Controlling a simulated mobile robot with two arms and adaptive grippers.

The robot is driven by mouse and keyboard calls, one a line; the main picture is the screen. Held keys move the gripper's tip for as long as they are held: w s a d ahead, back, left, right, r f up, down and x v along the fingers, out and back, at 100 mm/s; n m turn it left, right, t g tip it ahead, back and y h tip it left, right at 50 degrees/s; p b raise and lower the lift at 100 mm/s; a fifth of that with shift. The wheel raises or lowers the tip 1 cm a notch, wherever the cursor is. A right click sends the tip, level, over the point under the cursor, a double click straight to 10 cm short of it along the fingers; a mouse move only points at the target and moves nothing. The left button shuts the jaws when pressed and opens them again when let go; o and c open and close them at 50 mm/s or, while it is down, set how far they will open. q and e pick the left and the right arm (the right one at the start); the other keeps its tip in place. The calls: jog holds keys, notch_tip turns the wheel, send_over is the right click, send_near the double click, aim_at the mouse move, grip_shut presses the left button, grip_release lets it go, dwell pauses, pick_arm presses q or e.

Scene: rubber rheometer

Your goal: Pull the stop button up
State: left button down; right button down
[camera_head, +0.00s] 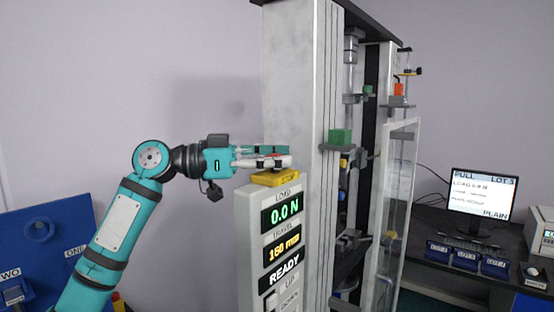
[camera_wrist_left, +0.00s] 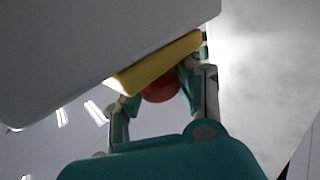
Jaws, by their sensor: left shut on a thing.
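The stop button (camera_wrist_left: 160,90) shows as a red knob in the left wrist view, against a yellow housing (camera_wrist_left: 160,64). The same yellow housing (camera_head: 275,178) sits on top of the tall control panel in the head view. My left gripper (camera_head: 282,157) reaches in from the left just above that housing. In the left wrist view my left gripper (camera_wrist_left: 160,92) has one finger on each side of the red knob and is shut on it. In the head view the fingers largely hide the knob. My right gripper is in neither view.
The control panel (camera_head: 250,240) reads 0.0 N, 160 mm and READY. The tall grey test frame (camera_head: 290,85) rises close behind my fingers. A clear door (camera_head: 398,215) stands open at its right. A desk with a monitor (camera_head: 483,193) is further right. A blue case (camera_head: 40,235) is at the left.

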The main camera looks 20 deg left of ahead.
pick_arm(q)
jog(key=shift+a+r, duration=0.1)
jog(key=shift+r, duration=0.6)
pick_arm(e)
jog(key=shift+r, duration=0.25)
pick_arm(q)
jog(key=c, duration=1.4)
grip_release()
jog(key=o, duration=0.5)
jog(key=shift+s+a, duration=0.15)
jog(key=shift+a, duration=0.1)
jog(key=shift+f, duration=0.1)
jog(key=shift+s+a, duration=0.1)
jog(key=shift+a, duration=0.25)
jog(key=v, duration=1.1)
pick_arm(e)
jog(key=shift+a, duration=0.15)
